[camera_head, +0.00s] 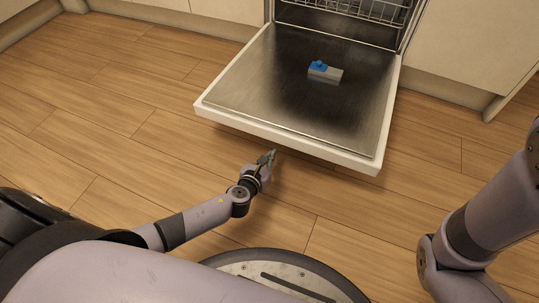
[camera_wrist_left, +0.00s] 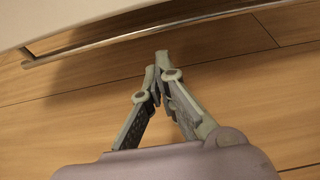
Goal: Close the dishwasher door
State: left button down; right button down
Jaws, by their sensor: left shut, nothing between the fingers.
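The dishwasher door (camera_head: 290,95) is folded down open, its metal inner face up, with a blue and grey dispenser (camera_head: 325,72) in it. My left gripper (camera_head: 268,156) is shut and empty, near the door's front edge and apart from it in the head view. In the left wrist view, the gripper's fingertips (camera_wrist_left: 161,58) meet just below a metal bar (camera_wrist_left: 150,34) along the door's white edge (camera_wrist_left: 80,14); I cannot tell whether they touch it. My right arm shows at the right side of the head view, but its gripper is not in view.
A wire rack (camera_head: 365,8) shows inside the dishwasher opening at the top. Cream cabinets (camera_head: 470,45) stand on both sides. The wooden floor (camera_head: 110,95) is clear to the left of the door.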

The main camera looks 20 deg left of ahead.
pick_arm(q)
jog(key=shift+r+p, duration=0.35)
jog(key=shift+r, duration=1.7)
